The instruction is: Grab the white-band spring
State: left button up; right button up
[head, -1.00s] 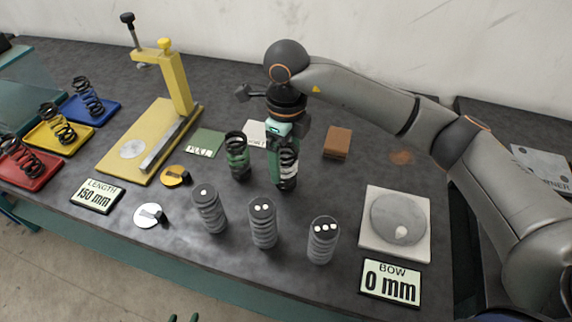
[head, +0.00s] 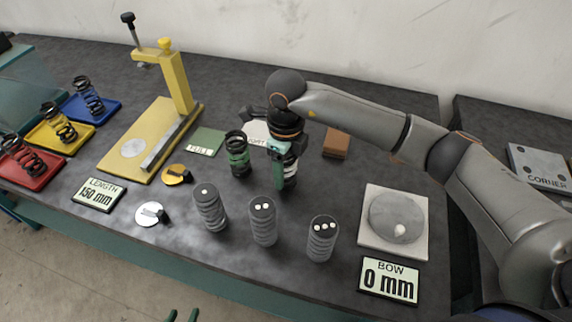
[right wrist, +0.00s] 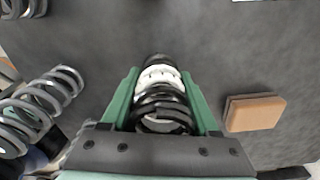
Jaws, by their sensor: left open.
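The white-band spring (head: 291,171) is dark with a pale band and stands upright right of the middle of the table. My right gripper (head: 280,150) has come down over it from above and hides its upper part. In the right wrist view, the green fingers of my right gripper (right wrist: 160,88) lie on either side of the spring (right wrist: 160,82). I cannot tell whether they press on it.
A green-marked spring (head: 237,155) stands close left of the right gripper. Several grey coils with dotted tops, such as one coil (head: 263,224), stand in front. A brown block (head: 337,142) lies to the right. A yellow press (head: 140,145) stands left.

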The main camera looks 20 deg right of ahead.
grip_shut()
jog(key=shift+r, duration=0.15)
